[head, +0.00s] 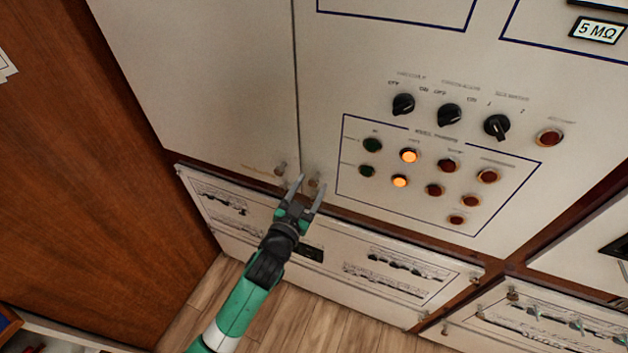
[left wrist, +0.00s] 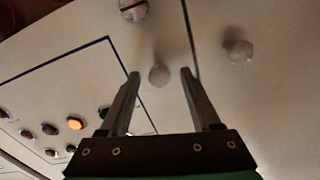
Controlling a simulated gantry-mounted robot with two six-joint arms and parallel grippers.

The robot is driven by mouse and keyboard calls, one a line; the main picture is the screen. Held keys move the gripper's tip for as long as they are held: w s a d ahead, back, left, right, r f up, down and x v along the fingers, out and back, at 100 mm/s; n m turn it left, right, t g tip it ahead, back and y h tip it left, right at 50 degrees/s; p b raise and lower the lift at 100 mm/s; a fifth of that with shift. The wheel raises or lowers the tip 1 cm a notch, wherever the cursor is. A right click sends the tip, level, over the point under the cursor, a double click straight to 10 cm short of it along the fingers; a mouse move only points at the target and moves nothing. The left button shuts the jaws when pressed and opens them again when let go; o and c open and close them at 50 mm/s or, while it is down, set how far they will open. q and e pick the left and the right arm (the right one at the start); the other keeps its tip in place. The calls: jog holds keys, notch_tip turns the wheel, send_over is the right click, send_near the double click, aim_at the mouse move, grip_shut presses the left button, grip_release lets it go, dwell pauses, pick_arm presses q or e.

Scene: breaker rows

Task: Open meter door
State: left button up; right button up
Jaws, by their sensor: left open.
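A pale cabinet door with switches and lights (head: 450,150) fills the middle of the head view; no label reading meter shows. A small round knob (head: 315,181) sits at its lower left corner, beside the seam with a plain door (head: 205,75). My left gripper (head: 309,186) is open, its fingertips at this knob. In the left wrist view the knob (left wrist: 159,75) appears between the two open fingertips (left wrist: 160,74), with space on both sides. Whether the fingers reach around it in depth is unclear. The plain door's knob (head: 280,168) is just left of the gripper. My right gripper is not in view.
A low breaker panel (head: 400,277) lies below the doors, close under my left gripper. Another breaker panel (head: 545,325) is at lower right. A brown wooden panel (head: 90,180) stands at left. Bare plank floor (head: 310,325) shows below.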

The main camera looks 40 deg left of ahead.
pick_arm(q)
jog(key=shift+x, duration=1.1)
grip_shut()
dwell(0.6)
